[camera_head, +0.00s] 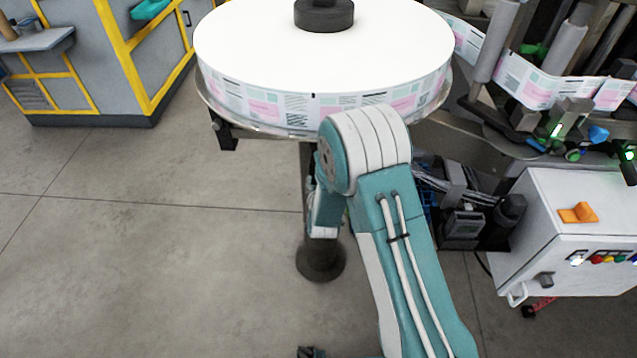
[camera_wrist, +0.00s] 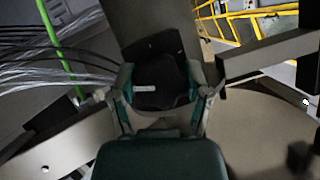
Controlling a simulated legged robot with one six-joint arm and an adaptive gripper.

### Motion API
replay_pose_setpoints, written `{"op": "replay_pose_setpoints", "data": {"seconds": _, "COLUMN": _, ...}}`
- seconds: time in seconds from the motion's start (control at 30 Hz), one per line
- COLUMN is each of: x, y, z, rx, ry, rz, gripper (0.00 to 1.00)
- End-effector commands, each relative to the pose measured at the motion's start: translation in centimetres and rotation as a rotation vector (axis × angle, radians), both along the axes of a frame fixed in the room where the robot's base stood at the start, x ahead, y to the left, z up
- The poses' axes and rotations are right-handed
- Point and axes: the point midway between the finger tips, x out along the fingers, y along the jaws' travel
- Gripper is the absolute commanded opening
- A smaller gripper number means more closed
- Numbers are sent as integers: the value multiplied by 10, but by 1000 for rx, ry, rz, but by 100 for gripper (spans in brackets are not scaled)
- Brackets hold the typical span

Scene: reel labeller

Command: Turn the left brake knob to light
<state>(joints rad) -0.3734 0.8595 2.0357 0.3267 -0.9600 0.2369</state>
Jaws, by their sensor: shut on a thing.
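In the wrist view a black knob (camera_wrist: 160,72) with a small white mark on its face sits between the two fingers of my gripper (camera_wrist: 164,88). The fingers are closed against its left and right sides. I take it for the left brake knob; its setting cannot be read. In the head view my teal and white arm reaches under the edge of a large label reel (camera_head: 322,62). The knob and my gripper are hidden there behind the arm and the reel.
The reel stands on a dark post with a round foot (camera_head: 321,262). A yellow-framed grey cabinet (camera_head: 95,60) stands at the back left. The floor at left is clear.

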Motion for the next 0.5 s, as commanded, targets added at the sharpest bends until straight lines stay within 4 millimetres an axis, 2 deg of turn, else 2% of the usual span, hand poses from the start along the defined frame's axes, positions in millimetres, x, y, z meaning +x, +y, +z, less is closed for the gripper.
{"op": "replay_pose_setpoints", "data": {"seconds": 0.5, "x": 1, "y": 2, "z": 1, "rx": -477, "ry": 13, "rz": 2, "gripper": 15}}
